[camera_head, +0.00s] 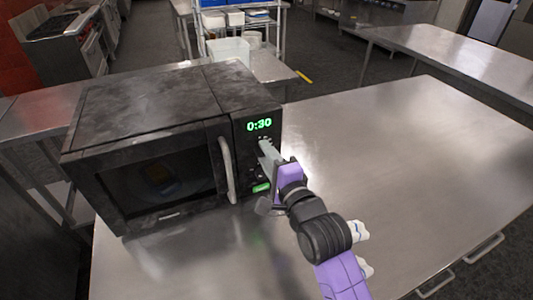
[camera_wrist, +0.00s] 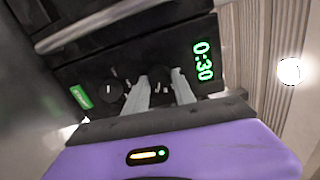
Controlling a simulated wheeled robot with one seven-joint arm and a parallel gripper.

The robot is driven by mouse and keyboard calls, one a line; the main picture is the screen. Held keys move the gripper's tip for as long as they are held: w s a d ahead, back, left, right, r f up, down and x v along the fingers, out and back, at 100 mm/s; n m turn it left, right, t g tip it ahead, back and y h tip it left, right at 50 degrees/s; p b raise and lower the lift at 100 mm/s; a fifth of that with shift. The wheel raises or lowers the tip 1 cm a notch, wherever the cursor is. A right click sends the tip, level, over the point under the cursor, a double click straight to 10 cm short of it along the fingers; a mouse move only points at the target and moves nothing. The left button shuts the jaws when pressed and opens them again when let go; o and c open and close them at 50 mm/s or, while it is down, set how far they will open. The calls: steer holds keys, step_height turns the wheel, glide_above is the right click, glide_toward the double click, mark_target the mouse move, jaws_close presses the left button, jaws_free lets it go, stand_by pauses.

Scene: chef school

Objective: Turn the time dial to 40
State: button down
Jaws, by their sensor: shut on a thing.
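A black microwave (camera_head: 140,98) stands on the steel table. Its green display (camera_head: 259,125) reads 0:30, and the display also shows in the wrist view (camera_wrist: 203,60). In the wrist view, my gripper (camera_wrist: 164,78) has its two pale fingers on either side of the dark dial (camera_wrist: 158,74) closest to the display, and is shut on it. A second dark dial (camera_wrist: 110,89) sits beside it, between it and the green button (camera_wrist: 80,97). In the head view, my gripper (camera_head: 265,150) reaches the control panel from the right and largely hides the dials.
The microwave's door handle (camera_head: 227,170) stands out left of the panel, close to my gripper. The steel table (camera_head: 420,160) is bare to the right. A shelf rack with bins (camera_head: 235,20) stands behind.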

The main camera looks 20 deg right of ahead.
steer(key=shift+d+m, duration=0.1)
steer(key=shift+m, duration=0.7)
steer(key=shift+f, duration=0.1)
steer(key=c, duration=1)
jaws_free()
steer(key=shift+c, duration=0.2)
steer(key=s+b, duration=0.1)
steer(key=s, duration=0.7)
steer(key=shift+r, duration=0.25)
